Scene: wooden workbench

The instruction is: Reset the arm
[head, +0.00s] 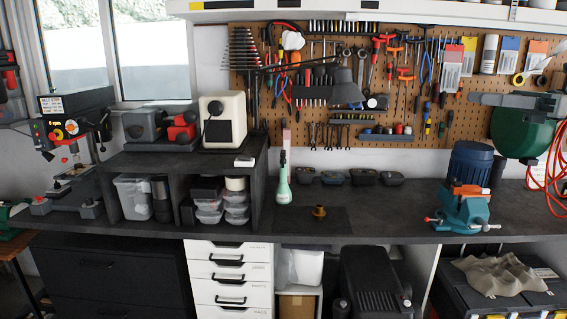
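Neither of my arms nor grippers can be made out in the head view.
A blue-green vise (464,208) is fixed at the bench's right front. Several small dark bins (332,178) line the back. A raised dark shelf (150,162) bears a cream box (222,120) at left. A black desk lamp (345,92) overhangs the bench. Bench between mat and vise is clear.

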